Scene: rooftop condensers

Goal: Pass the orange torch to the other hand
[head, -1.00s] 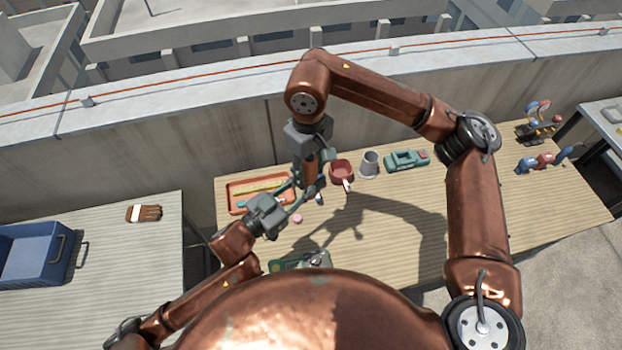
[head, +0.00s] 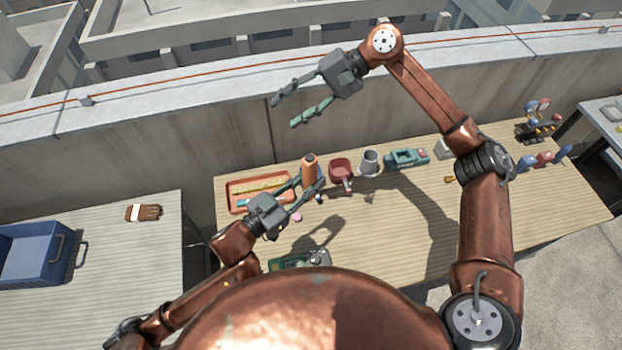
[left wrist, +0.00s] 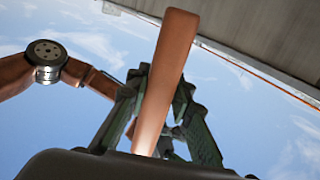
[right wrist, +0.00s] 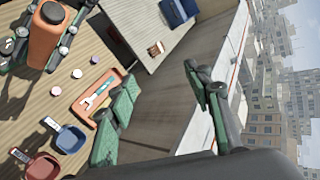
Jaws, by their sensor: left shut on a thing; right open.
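The orange torch (head: 309,172) stands roughly upright above the table, its lower part between the fingers of my left gripper (head: 314,188). My left gripper is shut on it. In the left wrist view the torch (left wrist: 165,75) rises between the green fingers. In the right wrist view the torch (right wrist: 50,35) shows at the upper left, apart from my right gripper. My right gripper (head: 286,110) is wide open and empty, above and behind the torch, its fingers pointing left in the head view. Its spread fingers (right wrist: 160,115) also show in the right wrist view.
On the table are an orange tray (head: 234,206), a red pan-like container (head: 341,168), a grey mug (head: 369,162) and a teal device (head: 405,158). A green item (head: 300,261) lies near the front. The parapet wall (head: 200,145) runs behind. A blue crate (head: 25,255) stands left.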

